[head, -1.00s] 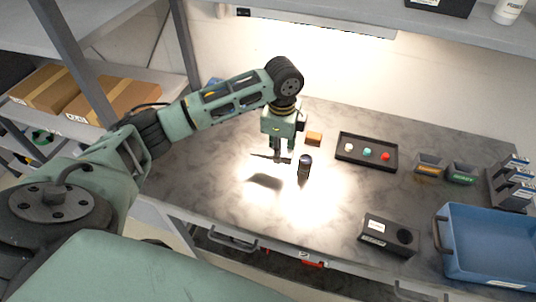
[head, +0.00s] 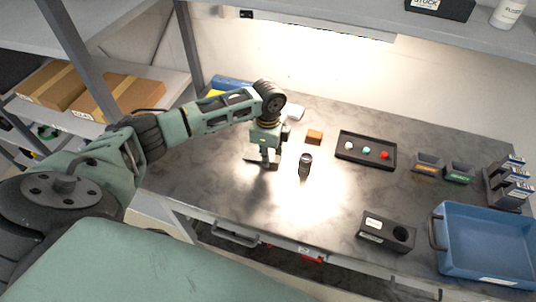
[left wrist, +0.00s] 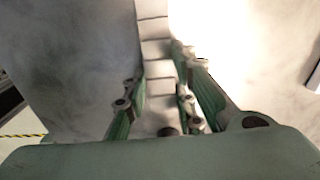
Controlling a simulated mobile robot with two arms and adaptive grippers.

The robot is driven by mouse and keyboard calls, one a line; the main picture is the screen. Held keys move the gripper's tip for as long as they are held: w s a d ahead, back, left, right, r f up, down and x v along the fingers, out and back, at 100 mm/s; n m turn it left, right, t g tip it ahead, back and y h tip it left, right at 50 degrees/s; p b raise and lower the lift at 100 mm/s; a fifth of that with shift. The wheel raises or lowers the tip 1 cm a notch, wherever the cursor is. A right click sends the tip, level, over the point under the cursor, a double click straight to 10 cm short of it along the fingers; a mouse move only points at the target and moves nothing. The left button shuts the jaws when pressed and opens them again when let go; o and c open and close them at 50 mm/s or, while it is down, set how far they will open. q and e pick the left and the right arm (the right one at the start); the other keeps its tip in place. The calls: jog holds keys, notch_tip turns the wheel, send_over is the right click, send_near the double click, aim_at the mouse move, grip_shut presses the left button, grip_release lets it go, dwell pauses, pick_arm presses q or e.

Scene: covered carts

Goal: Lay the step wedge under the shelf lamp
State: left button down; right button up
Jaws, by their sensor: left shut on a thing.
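My left gripper (head: 267,161) is shut on the step wedge (head: 249,158), low over the grey worktop. In the left wrist view the wedge (left wrist: 155,48) is a pale stepped bar running between the two fingers (left wrist: 157,103). Part of it is hidden by the fingers, and I cannot tell whether it touches the worktop. The shelf lamp (head: 310,22) is a bright strip under the upper shelf at the back. It lights the back wall and worktop. My right gripper is not in view.
A dark upright cylinder (head: 305,165) stands just right of my left gripper, beside a bright patch on the worktop (head: 325,195). Behind are an orange-brown block (head: 314,136) and a black tray (head: 345,158) with coloured knobs. A black box (head: 385,232) and blue bin (head: 490,270) are right.

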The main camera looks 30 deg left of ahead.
pick_arm(q)
jog(key=c, duration=1.5)
grip_release()
jog(key=shift+o, duration=0.3)
notch_tip(320, 180, up, 12)
jog(key=b, duration=0.2)
